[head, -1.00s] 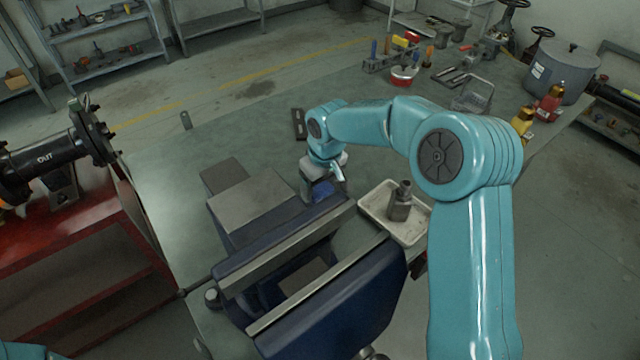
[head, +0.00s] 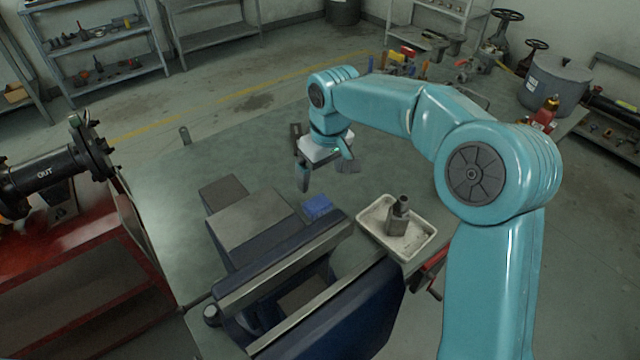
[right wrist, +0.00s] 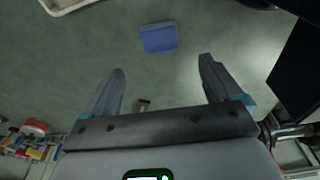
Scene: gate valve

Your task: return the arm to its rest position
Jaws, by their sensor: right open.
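My right arm, teal, reaches in from the right over the workbench (head: 165,215) in the head view. Its gripper (head: 325,174) hangs above the bench behind the vise, fingers apart. The right wrist view shows the open fingers (right wrist: 162,72) with nothing between them. A small blue block (head: 317,207) lies on the bench beside the vise, apart from the gripper; it also shows in the right wrist view (right wrist: 159,37). My left gripper is not in view.
A dark blue vise (head: 262,262) stands at the front of the bench. A white tray (head: 372,213) holds a metal fitting (head: 397,217) to its right. A flanged black pipe (head: 45,170) is at left. Tools and a grey pot (head: 553,80) are at the back right. The bench's left part is clear.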

